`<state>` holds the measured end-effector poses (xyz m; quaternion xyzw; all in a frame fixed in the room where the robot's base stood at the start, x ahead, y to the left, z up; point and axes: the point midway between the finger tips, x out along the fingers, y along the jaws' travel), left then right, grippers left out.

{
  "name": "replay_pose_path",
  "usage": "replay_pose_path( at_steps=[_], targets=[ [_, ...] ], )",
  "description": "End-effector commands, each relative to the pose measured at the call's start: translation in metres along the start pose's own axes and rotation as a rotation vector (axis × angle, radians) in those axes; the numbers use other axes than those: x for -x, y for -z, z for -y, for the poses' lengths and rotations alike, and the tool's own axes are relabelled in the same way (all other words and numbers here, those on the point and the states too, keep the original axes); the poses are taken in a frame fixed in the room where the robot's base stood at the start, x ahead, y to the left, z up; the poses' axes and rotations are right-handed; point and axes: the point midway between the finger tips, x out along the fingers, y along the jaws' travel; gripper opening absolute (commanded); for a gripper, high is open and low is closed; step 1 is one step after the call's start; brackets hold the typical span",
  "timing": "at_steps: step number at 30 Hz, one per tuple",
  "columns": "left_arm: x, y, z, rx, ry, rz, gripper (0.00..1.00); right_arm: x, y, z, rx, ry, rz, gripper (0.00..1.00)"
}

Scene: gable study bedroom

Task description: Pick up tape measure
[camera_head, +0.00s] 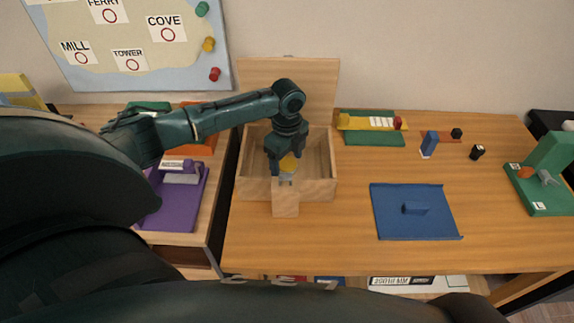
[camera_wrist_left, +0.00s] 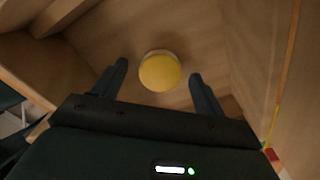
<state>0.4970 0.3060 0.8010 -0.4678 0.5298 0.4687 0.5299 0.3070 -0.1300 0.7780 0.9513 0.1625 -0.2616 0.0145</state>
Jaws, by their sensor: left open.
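The tape measure (camera_head: 289,161) appears as a yellow round thing inside an open wooden box (camera_head: 318,188) on the desk. In the left wrist view the tape measure (camera_wrist_left: 160,72) is a yellow disc with a pale rim, lying on the box floor. My left gripper (camera_head: 284,169) reaches down into the box from above. In the left wrist view its open fingers (camera_wrist_left: 159,70) stand on either side of the disc, with gaps showing on both sides. The fingers partly hide the tape measure in the head view. My right gripper is not in view.
The box's raised lid (camera_head: 310,72) stands behind my left wrist, and its walls surround the fingers closely. A blue tray (camera_head: 390,225) lies to the right. A green board (camera_head: 375,139) is behind it. A purple tray (camera_head: 195,212) is on the left desk.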

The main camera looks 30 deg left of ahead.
Motion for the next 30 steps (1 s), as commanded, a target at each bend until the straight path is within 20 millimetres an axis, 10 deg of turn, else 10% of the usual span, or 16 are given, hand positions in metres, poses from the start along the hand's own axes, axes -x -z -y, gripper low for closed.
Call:
replay_pose_path(
  at_steps=[7,30],
  targets=[
    [-0.0022,0.0,0.0002,-0.001,0.001,0.0,0.72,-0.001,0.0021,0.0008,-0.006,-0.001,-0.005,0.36],
    [-0.0015,-0.0002,0.0003,0.0,0.001,0.0,0.23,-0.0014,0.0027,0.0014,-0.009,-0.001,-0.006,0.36]
  ],
)
